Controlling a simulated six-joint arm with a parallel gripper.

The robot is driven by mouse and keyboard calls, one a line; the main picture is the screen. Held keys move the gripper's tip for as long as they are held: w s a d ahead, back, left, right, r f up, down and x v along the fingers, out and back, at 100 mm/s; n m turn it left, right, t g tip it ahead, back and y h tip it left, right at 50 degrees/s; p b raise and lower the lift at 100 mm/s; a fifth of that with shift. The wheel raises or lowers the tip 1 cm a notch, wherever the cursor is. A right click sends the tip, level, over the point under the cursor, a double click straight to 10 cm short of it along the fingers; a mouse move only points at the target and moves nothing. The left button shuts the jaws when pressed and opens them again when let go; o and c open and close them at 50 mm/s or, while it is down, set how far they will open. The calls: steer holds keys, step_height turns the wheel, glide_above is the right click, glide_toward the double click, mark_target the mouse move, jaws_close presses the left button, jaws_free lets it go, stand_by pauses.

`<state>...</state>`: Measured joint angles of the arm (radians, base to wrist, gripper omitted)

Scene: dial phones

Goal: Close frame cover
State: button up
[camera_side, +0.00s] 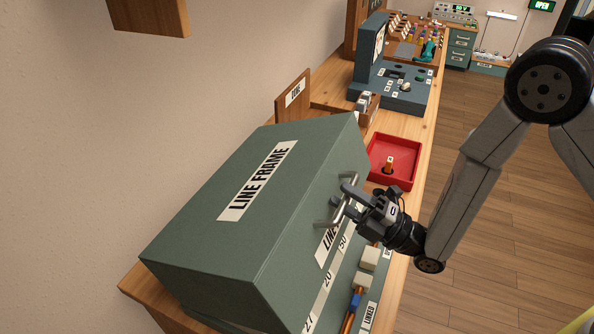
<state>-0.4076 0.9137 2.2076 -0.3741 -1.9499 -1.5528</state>
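The frame cover is a large grey-green box-shaped lid (240,225) with a "LINE FRAME" label on its top. It sits over the line frame on the wooden bench. Its lower front edge stands above a front panel (325,290) with number labels, so it looks partly or nearly lowered; exactly how far I cannot tell. A metal bar handle (340,214) is on the cover's front face. My gripper (347,200) is at this handle, with its fingers around or against the bar. Whether the fingers are clamped on it is not clear.
A red tray (402,151) with a small orange-and-white piece (389,165) stands behind the cover. Beyond it are a grey-green console (400,88) and a wooden card holder (293,97). Plugs and cords (360,283) sit at the front panel below my gripper. The wall is close on the left.

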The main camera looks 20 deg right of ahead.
mark_target(310, 174)
steer(key=shift+r, duration=0.1)
stand_by(0.3)
steer(key=shift+w+a+r, duration=0.35)
steer(key=shift+a+r, duration=0.05)
steer(key=shift+r, duration=0.2)
steer(key=w+a+r, duration=0.4)
steer(key=r, duration=0.1)
steer(key=shift+w+a, duration=0.1)
steer(key=w+a+r+g+h, duration=0.1)
steer(key=w+a+r, duration=0.1)
steer(key=w+a, duration=0.5)
steer(key=w+a+r+g+h, duration=0.2)
steer(key=w+a+r, duration=0.1)
steer(key=w+a, duration=0.5)
steer(key=shift+g+h, duration=0.3)
steer(key=shift+r, duration=0.1)
stand_by(0.4)
